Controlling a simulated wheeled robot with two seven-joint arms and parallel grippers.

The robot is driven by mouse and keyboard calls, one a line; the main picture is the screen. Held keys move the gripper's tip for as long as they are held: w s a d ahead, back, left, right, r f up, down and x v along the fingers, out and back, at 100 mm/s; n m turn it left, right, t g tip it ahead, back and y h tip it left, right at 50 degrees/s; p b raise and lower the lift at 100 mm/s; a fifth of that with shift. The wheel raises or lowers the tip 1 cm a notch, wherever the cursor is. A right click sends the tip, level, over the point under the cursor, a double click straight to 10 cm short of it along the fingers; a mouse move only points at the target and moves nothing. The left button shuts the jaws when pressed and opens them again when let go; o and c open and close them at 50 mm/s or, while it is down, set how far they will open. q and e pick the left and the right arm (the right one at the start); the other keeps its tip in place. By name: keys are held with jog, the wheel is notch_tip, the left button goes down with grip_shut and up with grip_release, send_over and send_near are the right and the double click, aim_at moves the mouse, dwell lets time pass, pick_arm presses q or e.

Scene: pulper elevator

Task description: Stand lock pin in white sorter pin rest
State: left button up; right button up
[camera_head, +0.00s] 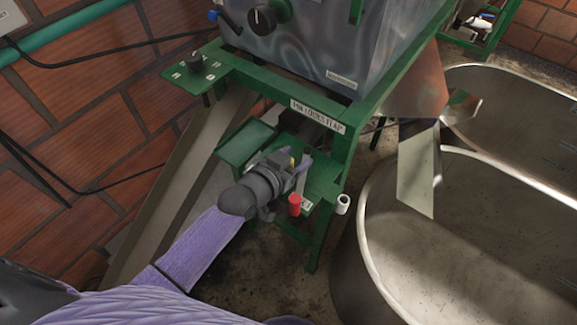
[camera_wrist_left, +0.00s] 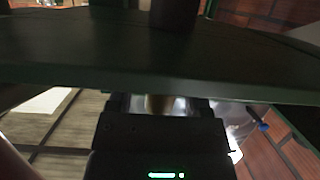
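My left gripper (camera_head: 298,162) is at the small green shelf under the machine frame in the head view. A small yellow part shows at its fingers. In the left wrist view a brass-coloured piece (camera_wrist_left: 158,104) shows just beyond the dark gripper body, partly hidden by a dark green plate. It may be the lock pin, but I cannot tell whether the fingers grip it. A white cylinder (camera_head: 343,204), likely the white sorter pin rest, stands right of a red cylinder (camera_head: 295,204), near the shelf. My right gripper is out of view.
The green frame with a "pin locks flap" label (camera_head: 317,116) stands above the gripper. A large metal tub (camera_head: 365,245) is close on the right. A sloping chute (camera_head: 185,175) and a brick wall are on the left. A metal flap (camera_head: 417,170) hangs over the tub.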

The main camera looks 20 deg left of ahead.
pick_arm(q)
grip_shut()
